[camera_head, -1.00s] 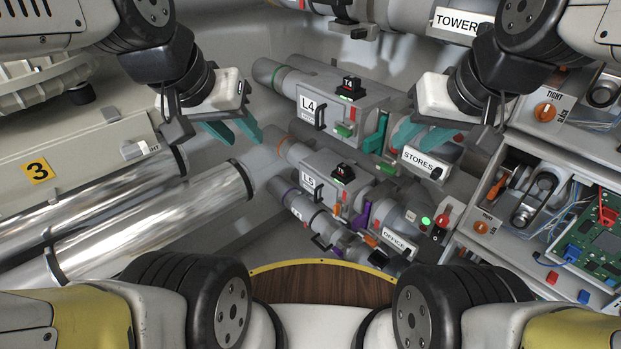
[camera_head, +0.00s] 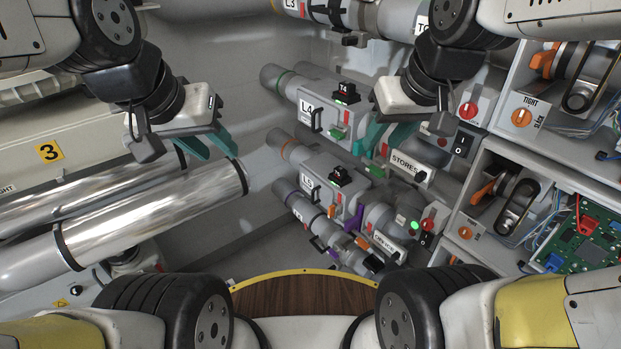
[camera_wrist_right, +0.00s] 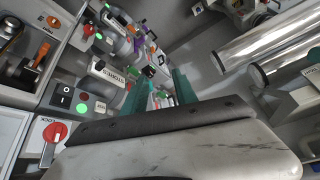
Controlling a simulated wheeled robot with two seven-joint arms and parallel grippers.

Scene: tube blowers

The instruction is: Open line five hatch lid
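The line five hatch lid (camera_head: 311,184) is a grey panel marked L5 with a black handle on the front of a grey pipe housing, at the middle of the head view. It looks shut against the housing. A black block marked T5 (camera_head: 341,176) sits on that housing. My right gripper (camera_head: 382,137) is open and seems empty, above and to the right of the L5 lid in the picture. Its teal fingers stand apart in the right wrist view (camera_wrist_right: 159,90). My left gripper (camera_head: 213,148) is open and empty, left of the lid and apart from it.
The similar L4 housing (camera_head: 318,112) lies above L5, and a smaller pipe line (camera_head: 303,208) below it. The STORES pipe (camera_head: 411,168) is close to the right gripper. Shiny ducts (camera_head: 150,205) fill the left. Shelves with orange knobs (camera_head: 521,118) stand at the right.

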